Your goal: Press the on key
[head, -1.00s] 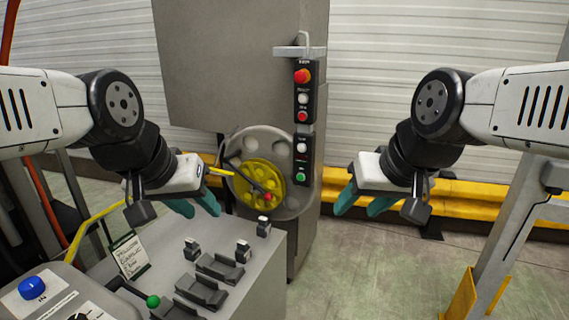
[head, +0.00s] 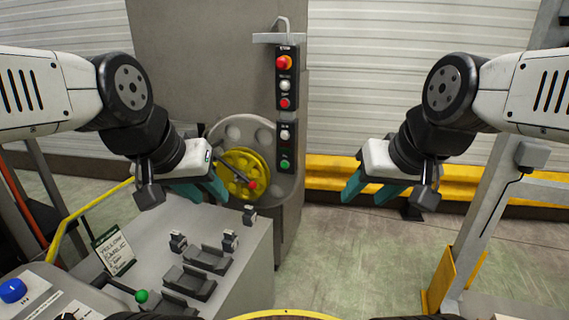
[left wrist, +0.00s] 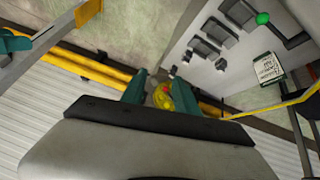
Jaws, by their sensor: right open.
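A narrow black control panel (head: 287,106) is fixed to the tall grey machine, with a red knob, white and red buttons and a green button (head: 284,164) at its bottom. The labels are too small to read, so I cannot tell which one is the on key. My left gripper (head: 205,190) is open and empty, in front of the machine to the left of the panel. Its two teal fingers stand apart in the left wrist view (left wrist: 160,88). My right gripper (head: 370,192) is open and empty, to the right of the panel. Neither gripper touches the panel.
A yellow wheel (head: 240,175) with a red-tipped handle sits on the machine. A grey bench (head: 235,262) with several levers and a sign (head: 114,250) is at lower left, beside a blue button (head: 13,290). A yellow barrier (head: 330,173) runs behind. The floor (head: 350,255) at right is clear.

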